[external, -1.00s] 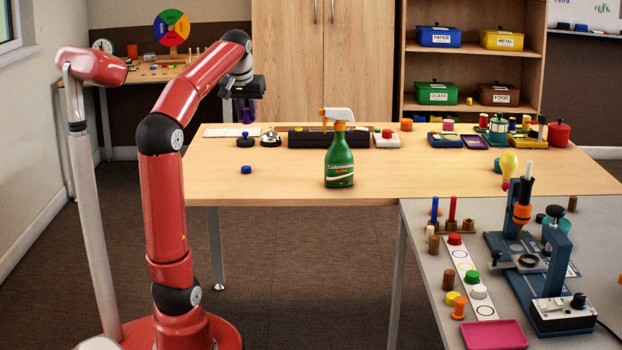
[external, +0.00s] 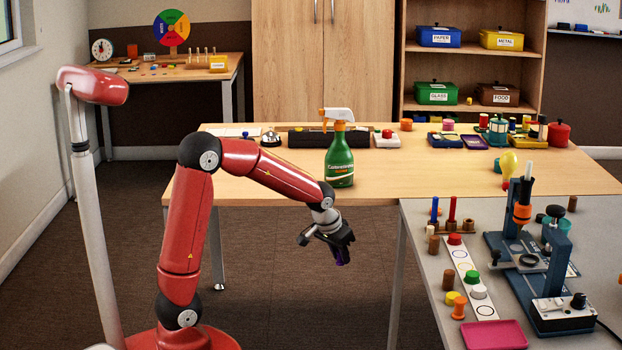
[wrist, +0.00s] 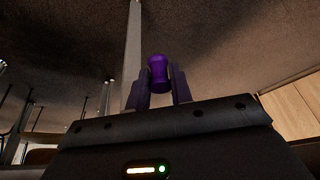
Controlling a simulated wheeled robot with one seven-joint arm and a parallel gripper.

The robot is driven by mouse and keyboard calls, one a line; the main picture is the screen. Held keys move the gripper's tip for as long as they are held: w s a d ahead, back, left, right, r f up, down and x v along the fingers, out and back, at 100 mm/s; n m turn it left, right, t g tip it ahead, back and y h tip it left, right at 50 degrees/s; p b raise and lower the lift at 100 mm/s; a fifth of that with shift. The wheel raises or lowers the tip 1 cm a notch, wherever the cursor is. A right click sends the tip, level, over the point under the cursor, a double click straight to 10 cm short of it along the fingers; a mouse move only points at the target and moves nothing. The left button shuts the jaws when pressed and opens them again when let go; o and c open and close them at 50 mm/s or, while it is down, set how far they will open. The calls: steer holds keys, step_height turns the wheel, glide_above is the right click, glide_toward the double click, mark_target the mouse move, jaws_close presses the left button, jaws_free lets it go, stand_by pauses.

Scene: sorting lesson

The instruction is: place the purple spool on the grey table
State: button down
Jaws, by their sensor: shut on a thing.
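The purple spool (wrist: 158,72) is held between the two fingers of my gripper (wrist: 160,85) in the wrist view. In the external view my gripper (external: 341,256) hangs in the air in front of the wooden table, left of the grey table (external: 420,285). The spool is small and dark there, at the gripper's tip, mostly hidden by the fingers. The grey table stands at the lower right, and its left edge is apart from the gripper.
On the grey table are a white strip with coloured caps (external: 462,262), a pink tray (external: 495,335), an orange spool (external: 459,308), a peg stand (external: 452,225) and a blue press (external: 545,270). A green spray bottle (external: 340,165) stands on the wooden table (external: 260,185).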

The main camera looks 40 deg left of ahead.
steer(key=s+a+f+p, duration=0.2)
steer(key=a+f, duration=0.3)
steer(key=f, duration=0.3)
steer(key=s+a+f+p, duration=0.2)
steer(key=a+f, duration=0.3)
steer(key=f, duration=0.2)
steer(key=s+d+r+m+g+h+b, duration=0.1)
steer(key=d+r+m, duration=0.25)
steer(key=d, duration=0.65)
steer(key=d+r+m+h, duration=0.2)
steer(key=d+r+m, duration=0.15)
steer(key=d, duration=0.55)
steer(key=s+d+r+m+g+h+b, duration=0.15)
steer(key=d+m, duration=0.25)
steer(key=d, duration=0.6)
steer(key=s+d+r+m+g, duration=0.4)
steer(key=s+d+r+m, duration=0.8)
steer(key=s+d+r, duration=0.45)
steer(key=w+d+r, duration=0.3)
steer(key=w+r, duration=0.1)
steer(key=r, duration=0.6)
steer(key=w+n, duration=0.1)
steer(key=w, duration=0.2)
steer(key=w+a+r+n+t, duration=0.1)
steer(key=w, duration=0.2)
steer(key=w+a+n, duration=0.1)
steer(key=w, duration=0.2)
steer(key=shift+w+r, duration=0.35)
steer(key=shift+f+b, duration=0.55)
steer(key=shift+f, duration=1.5)
